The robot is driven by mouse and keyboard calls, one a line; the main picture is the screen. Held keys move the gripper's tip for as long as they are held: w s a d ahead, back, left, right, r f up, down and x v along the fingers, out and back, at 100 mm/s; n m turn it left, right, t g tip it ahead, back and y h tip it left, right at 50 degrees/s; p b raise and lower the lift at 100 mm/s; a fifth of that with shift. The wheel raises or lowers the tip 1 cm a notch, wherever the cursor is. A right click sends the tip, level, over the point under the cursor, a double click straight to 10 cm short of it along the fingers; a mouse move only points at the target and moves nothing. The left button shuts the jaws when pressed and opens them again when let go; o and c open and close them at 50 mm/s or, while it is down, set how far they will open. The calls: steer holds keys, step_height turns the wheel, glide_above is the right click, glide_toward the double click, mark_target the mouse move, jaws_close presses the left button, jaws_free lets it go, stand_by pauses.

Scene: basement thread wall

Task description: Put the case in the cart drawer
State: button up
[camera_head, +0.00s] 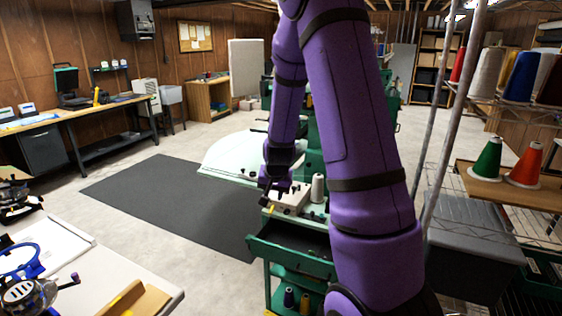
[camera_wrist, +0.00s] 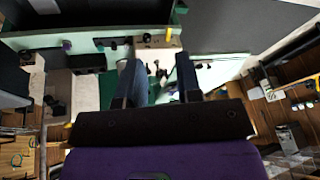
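The green cart (camera_head: 283,270) stands at centre, with its dark drawer (camera_head: 290,238) pulled open at the front. The open drawer also shows at the top of the wrist view (camera_wrist: 95,14). A small cream box with dark knobs (camera_head: 291,199) sits on the cart top; it shows in the wrist view (camera_wrist: 158,40) beyond the fingertips. I cannot tell whether it is the case. My gripper (camera_head: 275,189) points down beside this box, above the cart top. In the wrist view its two fingers (camera_wrist: 161,60) are apart, with nothing clearly held between them.
A white thread cone (camera_head: 318,188) stands right of the box. Wire shelving with green (camera_head: 487,158) and red (camera_head: 526,164) cones is at right. A white table (camera_head: 95,275) is at front left. A dark floor mat (camera_head: 165,200) lies clear left of the cart.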

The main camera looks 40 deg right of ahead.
steer(key=s+a+r+n+y, duration=0.1)
steer(key=s+a+r+n, duration=0.1)
steer(key=s+a+r, duration=0.3)
steer(key=s+a+r+n+t, duration=0.1)
steer(key=a+r, duration=0.3)
steer(key=r, duration=0.3)
steer(key=s+a+r+n+y, duration=0.1)
steer(key=s+a+r+n, duration=0.1)
steer(key=s+a+r, duration=0.3)
steer(key=s+a+r+n, duration=0.2)
steer(key=s+a+r, duration=0.1)
steer(key=s, duration=0.4)
steer(key=s+a+r+n, duration=0.2)
steer(key=s+a+r, duration=0.1)
steer(key=s+r, duration=0.3)
steer(key=shift+s+a+n, duration=0.25)
steer(key=shift+s+n, duration=0.05)
steer(key=shift+s, duration=0.5)
